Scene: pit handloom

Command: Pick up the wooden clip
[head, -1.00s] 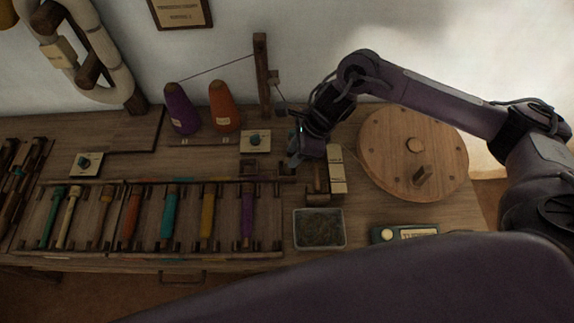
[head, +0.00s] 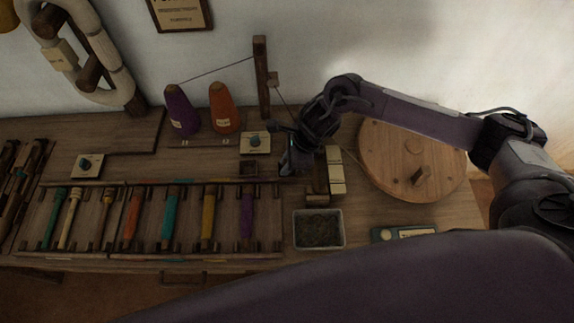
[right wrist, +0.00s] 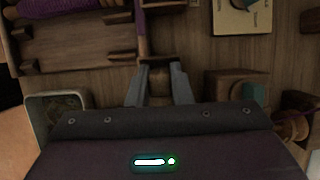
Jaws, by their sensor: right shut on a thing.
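My right gripper (head: 288,168) is low over the bench, just right of the small square wooden holder and above the rack's right end. In the right wrist view, its two grey fingers (right wrist: 160,88) are closed on a small brown wooden piece, which I take to be the wooden clip (right wrist: 160,78). Only the part of the clip between the fingers shows; in the head view the gripper hides it. My left gripper is not in view.
A rack of coloured bobbins (head: 60,253) lies to the left. A metal tray of dark fibre (head: 320,246) stands in front, with a wooden block and pale pieces (head: 336,170) and a round wooden wheel (head: 440,175) to the right. Thread cones (head: 224,110) stand behind.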

